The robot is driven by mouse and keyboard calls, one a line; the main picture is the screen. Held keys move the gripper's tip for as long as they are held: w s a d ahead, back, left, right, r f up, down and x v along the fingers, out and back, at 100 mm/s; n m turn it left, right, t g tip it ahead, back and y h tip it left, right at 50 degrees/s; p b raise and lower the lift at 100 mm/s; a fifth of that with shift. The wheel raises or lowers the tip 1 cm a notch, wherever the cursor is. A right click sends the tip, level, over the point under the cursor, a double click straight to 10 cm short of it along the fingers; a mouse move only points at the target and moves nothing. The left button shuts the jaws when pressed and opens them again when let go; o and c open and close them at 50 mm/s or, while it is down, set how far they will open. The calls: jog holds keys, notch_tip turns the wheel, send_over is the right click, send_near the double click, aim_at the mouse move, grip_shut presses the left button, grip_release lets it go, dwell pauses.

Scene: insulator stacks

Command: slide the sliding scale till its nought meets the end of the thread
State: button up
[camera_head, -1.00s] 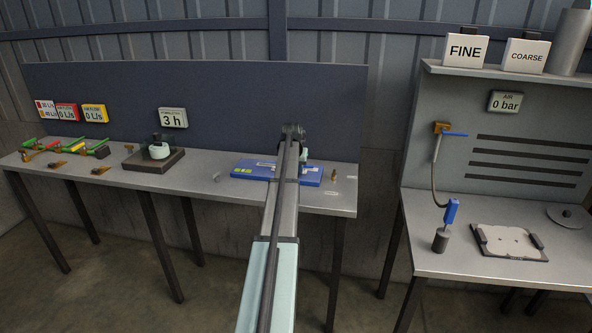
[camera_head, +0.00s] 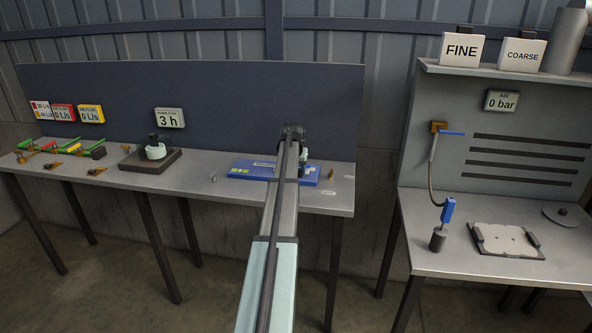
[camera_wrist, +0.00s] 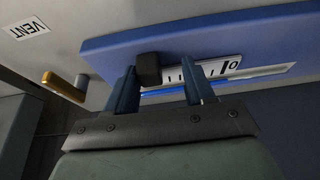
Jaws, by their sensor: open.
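The blue board (camera_head: 310,179) lies on the left bench, partly hidden behind my arm. In the wrist view the board (camera_wrist: 110,44) carries a white sliding scale (camera_wrist: 210,69) with black tick marks and a nought near its right end. A dark block (camera_wrist: 148,70) stands at the scale's left end. My gripper (camera_wrist: 162,82) is open over the scale, with the dark block between its fingers, nearer the left finger. I cannot tell whether a finger touches it.
A VENT label (camera_wrist: 29,28) and a brass-coloured peg (camera_wrist: 62,87) lie beyond the board's left edge. On the same bench stand a dark base with a pale round piece (camera_head: 157,151) and several coloured parts further left. A second bench (camera_head: 425,255) stands at the right.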

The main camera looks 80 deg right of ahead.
jog(key=v, duration=1.3)
jog(key=shift+a+r, duration=0.15)
jog(key=shift+r, duration=0.15)
jog(key=shift+s, duration=0.1)
jog(key=x, duration=0.9)
jog(key=s+x, duration=0.1)
jog(key=x, duration=0.4)
grip_shut()
dwell(0.3)
